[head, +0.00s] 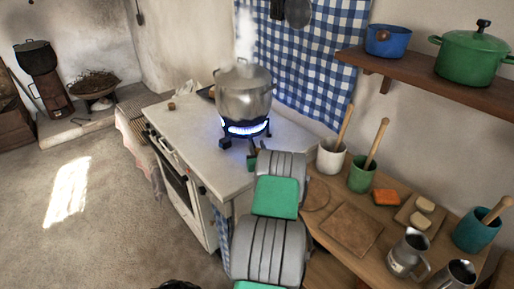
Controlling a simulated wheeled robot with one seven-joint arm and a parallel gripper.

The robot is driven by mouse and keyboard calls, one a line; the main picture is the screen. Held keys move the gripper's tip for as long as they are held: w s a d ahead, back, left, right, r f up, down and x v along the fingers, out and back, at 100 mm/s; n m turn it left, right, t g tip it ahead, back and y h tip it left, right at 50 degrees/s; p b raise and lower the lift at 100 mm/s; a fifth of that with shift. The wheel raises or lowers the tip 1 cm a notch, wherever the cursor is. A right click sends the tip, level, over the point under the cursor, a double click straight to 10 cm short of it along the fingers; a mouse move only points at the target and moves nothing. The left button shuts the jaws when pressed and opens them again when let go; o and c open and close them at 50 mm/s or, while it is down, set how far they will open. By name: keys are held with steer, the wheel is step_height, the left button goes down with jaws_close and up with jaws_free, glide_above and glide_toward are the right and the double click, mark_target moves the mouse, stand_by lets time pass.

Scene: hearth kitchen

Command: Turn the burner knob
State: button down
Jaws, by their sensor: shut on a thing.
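A silver pot (244,92) with a lid stands on a small black gas burner (247,130) on the white stove top. A ring of blue flame is lit under the pot, and steam rises above it. My grey and teal arm reaches in from the bottom of the head view. My gripper (252,157) is at the front right foot of the burner, mostly hidden by my own arm. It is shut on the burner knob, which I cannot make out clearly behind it.
The white stove top (185,125) is mostly clear left of the burner. To the right, a wooden counter (375,212) holds utensil pots, a board and metal jugs. A shelf (430,80) with a green pot (470,58) and a blue pan (386,41) hangs above.

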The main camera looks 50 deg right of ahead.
steer(key=shift+f+b, duration=0.15)
steer(key=shift+b, duration=0.2)
steer(key=n+y+b, duration=0.1)
steer(key=b, duration=0.1)
steer(key=t+y+b, duration=0.1)
steer(key=b, duration=0.1)
steer(key=shift+f+n+t, duration=0.25)
steer(key=shift+n+t, duration=0.05)
steer(key=shift+n, duration=0.1)
steer(key=n+t+y+b, duration=0.1)
steer(key=b, duration=0.1)
steer(key=n+y+b, duration=0.1)
steer(key=y+b, duration=0.1)
steer(key=shift+w+a+t+y, duration=0.2)
steer(key=shift+a+t+y, duration=0.1)
steer(key=shift+a+t, duration=0.1)
steer(key=n+y+b, duration=0.2)
steer(key=n+t+y+b, duration=0.1)
steer(key=shift+w+a+r+y, duration=0.1)
steer(key=shift+w+a+y, duration=0.05)
steer(key=shift+a+y, duration=0.15)
steer(key=shift+a+r+n+y+b, duration=0.1)
steer(key=shift+a+n+y+b, duration=0.1)
steer(key=shift+n+y+b, duration=0.45)
steer(key=shift+a+r+n+y+b, duration=0.15)
steer(key=shift+n+y, duration=0.2)
steer(key=shift+y, duration=1)
steer(key=c, duration=1)
jaws_free()
steer(key=shift+c, duration=0.2)
